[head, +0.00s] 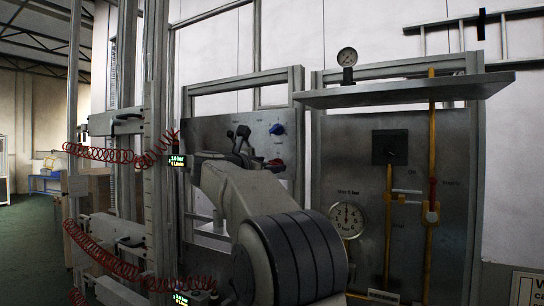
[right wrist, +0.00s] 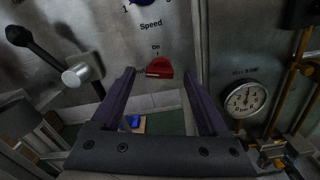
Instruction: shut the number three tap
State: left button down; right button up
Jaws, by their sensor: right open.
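No tap that I can read as number three shows. Brass-coloured pipes (head: 388,235) run up the right-hand panel, with a small red part (head: 432,188) on the right pipe. Brass fittings (right wrist: 272,152) also show at the lower right of the right wrist view. My right gripper (right wrist: 158,76) is open and empty, pointing at the left-hand panel. A red knob (right wrist: 160,68) marked "On" and "1" appears between its fingertips; I cannot tell how far off it is. In the head view my right gripper (head: 240,160) is partly hidden by my wrist. My left gripper is out of view.
A black-handled lever (right wrist: 33,50) stands out left of the gripper. A blue knob (head: 277,129) is above the red one. A dial gauge (head: 346,219) sits on the right panel, below a jutting metal shelf (head: 400,91). Red coiled hoses (head: 100,153) hang at left.

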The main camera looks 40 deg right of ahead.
aim_at(275, 164)
jog(key=shift+p+x, duration=0.4)
jog(key=shift+x, duration=0.85)
grip_shut()
jog(key=shift+n, duration=1.9)
grip_release()
